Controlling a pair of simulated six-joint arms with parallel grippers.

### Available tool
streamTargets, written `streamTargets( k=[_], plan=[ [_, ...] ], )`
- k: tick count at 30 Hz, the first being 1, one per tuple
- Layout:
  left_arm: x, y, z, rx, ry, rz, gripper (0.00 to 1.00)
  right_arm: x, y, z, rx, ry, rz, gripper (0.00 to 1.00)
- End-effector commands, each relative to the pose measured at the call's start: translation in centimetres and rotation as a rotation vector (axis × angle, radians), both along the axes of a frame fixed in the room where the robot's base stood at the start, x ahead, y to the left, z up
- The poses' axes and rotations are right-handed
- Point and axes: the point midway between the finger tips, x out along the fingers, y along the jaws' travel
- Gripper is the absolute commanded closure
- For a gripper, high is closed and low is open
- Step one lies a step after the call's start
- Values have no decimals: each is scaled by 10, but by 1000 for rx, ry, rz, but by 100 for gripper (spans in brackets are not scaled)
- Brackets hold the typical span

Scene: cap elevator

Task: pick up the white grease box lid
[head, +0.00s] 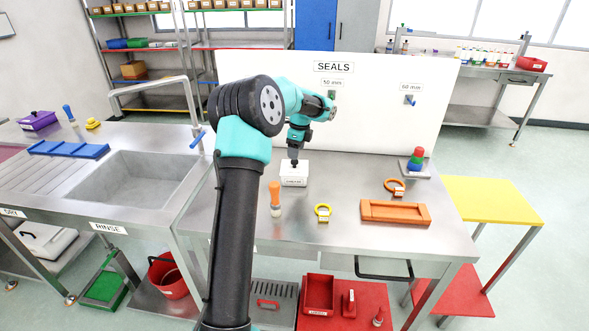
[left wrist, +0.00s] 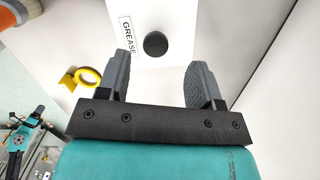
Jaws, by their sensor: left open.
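The white grease box (head: 294,180) stands on the steel table in front of the SEALS board, with its label on the front. Its white lid (left wrist: 172,20) fills the top middle of the left wrist view, with a round black knob (left wrist: 155,45) on it. My left gripper (head: 294,159) points down just above the box. In the left wrist view its two fingers (left wrist: 159,66) are spread, with the knob between them beyond the tips and nothing held. In the head view the knob is hidden by the gripper.
A coloured stack (head: 416,162) stands at the right. The sink (head: 150,185) is left.

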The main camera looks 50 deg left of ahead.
Motion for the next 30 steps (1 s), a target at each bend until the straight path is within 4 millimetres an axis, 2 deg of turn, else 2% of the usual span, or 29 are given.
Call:
streamTargets(
  k=[10,21,30],
  plan=[
    [0,0,-3,0,0,0,40,0,0,0,0,0,0,9],
    [-6,1,-47,0,1,1,40,0,0,0,0,0,0,9],
    [-6,1,-52,0,-1,0,40,0,0,0,0,0,0,9]
  ],
)
